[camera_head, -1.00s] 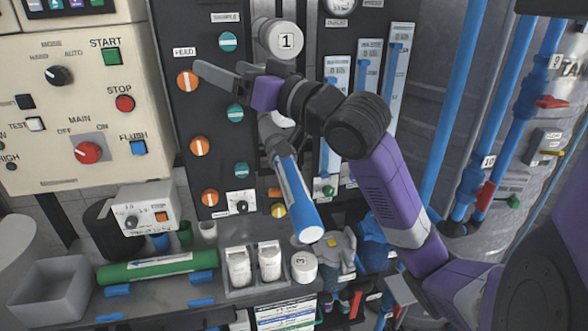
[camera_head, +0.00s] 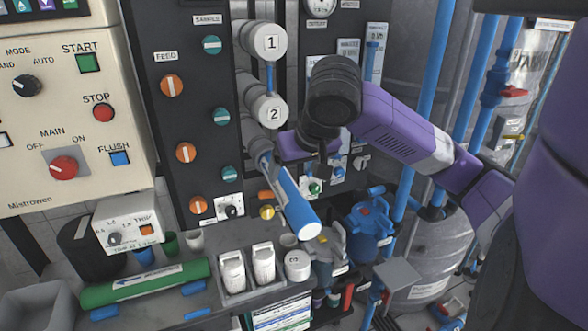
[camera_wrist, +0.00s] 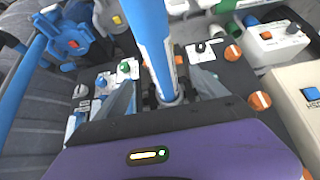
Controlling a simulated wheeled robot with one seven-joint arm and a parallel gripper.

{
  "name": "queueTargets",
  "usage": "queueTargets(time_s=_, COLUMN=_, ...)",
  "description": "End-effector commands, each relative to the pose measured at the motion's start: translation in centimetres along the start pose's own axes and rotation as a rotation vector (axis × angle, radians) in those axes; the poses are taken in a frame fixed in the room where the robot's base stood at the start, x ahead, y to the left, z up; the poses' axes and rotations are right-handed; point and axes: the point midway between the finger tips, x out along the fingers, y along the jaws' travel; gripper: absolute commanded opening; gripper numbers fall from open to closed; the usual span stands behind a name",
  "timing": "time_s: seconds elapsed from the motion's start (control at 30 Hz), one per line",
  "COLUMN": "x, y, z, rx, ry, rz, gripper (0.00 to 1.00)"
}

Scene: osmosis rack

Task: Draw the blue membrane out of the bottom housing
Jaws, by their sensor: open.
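The blue membrane (camera_head: 291,201) is a blue tube with a white end face and a pale stripe. It sticks out of the bottom housing (camera_head: 254,141), slanting down toward me; its inner end is hidden inside. My gripper (camera_head: 298,147) is beside the membrane's upper part in the head view, its fingers mostly hidden by my arm. In the wrist view my gripper (camera_wrist: 165,85) has its two grey fingers spread, one on each side of the membrane (camera_wrist: 151,45). The fingers look apart from the tube. The bottom housing's mouth shows between them.
Housings 1 (camera_head: 263,42) and 2 (camera_head: 264,108) sit above on the rack. A control box (camera_head: 126,226) stands left. Space before the membrane's end looks open.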

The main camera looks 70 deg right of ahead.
Motion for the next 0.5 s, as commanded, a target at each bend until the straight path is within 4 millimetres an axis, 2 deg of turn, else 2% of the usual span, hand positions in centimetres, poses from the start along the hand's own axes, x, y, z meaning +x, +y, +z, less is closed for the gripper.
queueTargets(time_s=0.5, x=4.5, y=0.0, z=0.1, rx=-0.001, ry=0.003, rz=-0.001, gripper=0.82)
